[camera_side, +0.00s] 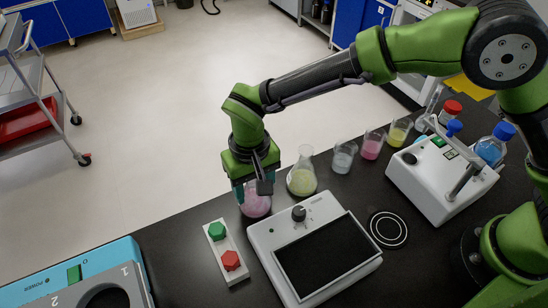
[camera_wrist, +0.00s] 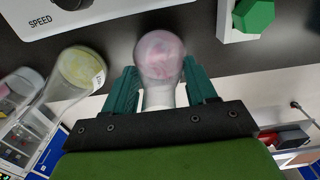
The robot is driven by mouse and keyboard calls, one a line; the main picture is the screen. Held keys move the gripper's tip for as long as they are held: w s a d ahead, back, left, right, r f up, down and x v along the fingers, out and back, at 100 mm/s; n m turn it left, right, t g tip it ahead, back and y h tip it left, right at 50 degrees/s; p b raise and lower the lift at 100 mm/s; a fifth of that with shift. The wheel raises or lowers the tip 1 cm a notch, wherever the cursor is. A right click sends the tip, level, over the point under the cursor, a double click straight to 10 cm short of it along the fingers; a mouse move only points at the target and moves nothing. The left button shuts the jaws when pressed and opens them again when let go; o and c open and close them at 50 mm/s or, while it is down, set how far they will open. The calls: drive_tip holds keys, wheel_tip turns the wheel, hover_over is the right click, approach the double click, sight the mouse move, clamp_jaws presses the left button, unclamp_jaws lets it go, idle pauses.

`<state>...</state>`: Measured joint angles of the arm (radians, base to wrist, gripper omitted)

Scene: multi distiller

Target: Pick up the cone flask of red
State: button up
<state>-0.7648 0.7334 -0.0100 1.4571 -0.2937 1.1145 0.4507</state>
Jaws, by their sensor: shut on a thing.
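The cone flask of red (camera_side: 257,205) holds a pinkish-red liquid and stands near the table's far edge, behind the stirrer plate and the button box. My gripper (camera_side: 251,188) is over it from above, shut on its neck. In the wrist view the flask of red (camera_wrist: 160,55) sits between the two teal fingers of my gripper (camera_wrist: 162,92), its round base facing away from the camera. Whether the base touches the table is hard to tell. A cone flask with yellow-green liquid (camera_side: 302,178) stands just to the right; it also shows in the wrist view (camera_wrist: 77,72).
A white stirrer plate (camera_side: 262,240) lies in front, with a box of green and red buttons (camera_side: 225,254) to its left. Beakers of clear (camera_side: 344,156), pink (camera_side: 372,146) and yellow (camera_side: 397,134) liquid stand to the right. A second white device (camera_side: 425,185) is farther right.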

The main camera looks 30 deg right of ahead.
drive_tip(key=shift+c, duration=1.2)
drive_tip(key=shift+r, duration=0.25)
